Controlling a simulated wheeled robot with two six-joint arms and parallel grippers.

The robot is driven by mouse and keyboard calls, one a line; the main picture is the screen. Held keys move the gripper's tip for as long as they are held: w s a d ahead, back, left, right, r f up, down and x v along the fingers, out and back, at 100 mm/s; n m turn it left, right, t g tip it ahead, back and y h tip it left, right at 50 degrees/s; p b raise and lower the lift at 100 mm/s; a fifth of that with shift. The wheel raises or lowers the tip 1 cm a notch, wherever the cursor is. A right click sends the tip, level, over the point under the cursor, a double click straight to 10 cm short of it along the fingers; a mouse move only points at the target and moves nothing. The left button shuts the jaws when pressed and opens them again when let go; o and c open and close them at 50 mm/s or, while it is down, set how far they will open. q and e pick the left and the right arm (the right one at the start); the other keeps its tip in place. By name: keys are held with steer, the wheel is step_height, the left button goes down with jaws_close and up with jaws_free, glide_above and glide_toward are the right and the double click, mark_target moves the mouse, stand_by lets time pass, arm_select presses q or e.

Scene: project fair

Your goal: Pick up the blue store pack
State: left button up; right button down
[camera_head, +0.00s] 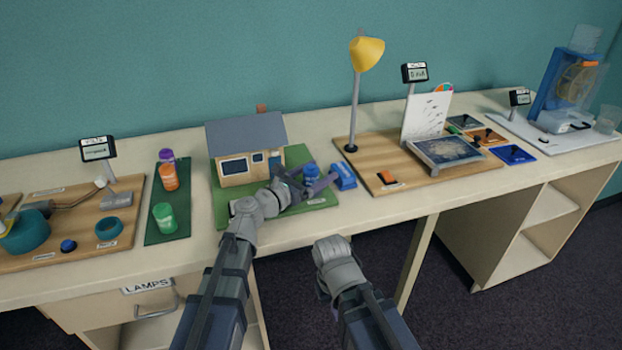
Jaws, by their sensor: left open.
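A small blue round pack (311,172), which looks like the blue store pack, stands on the green base of the model house, to the right of the house. My left gripper (308,184) is open over the front right part of that base, with its purple-grey fingers close around or beside the pack. I cannot tell whether they touch it. The fingers and wrist hide part of the pack's lower side. My right arm's grey wrist (338,262) is in front of the table edge; its fingers do not show.
The model house (246,150) stands close behind my left gripper. A blue block (343,176) is just right of it. A yellow lamp (367,53) rises behind right. Orange (170,178), green (164,217) and purple packs stand on a dark green mat (153,232) at left.

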arm_select(q)
steer(key=shift+w+d, duration=0.25)
jaws_close()
stand_by(0.5)
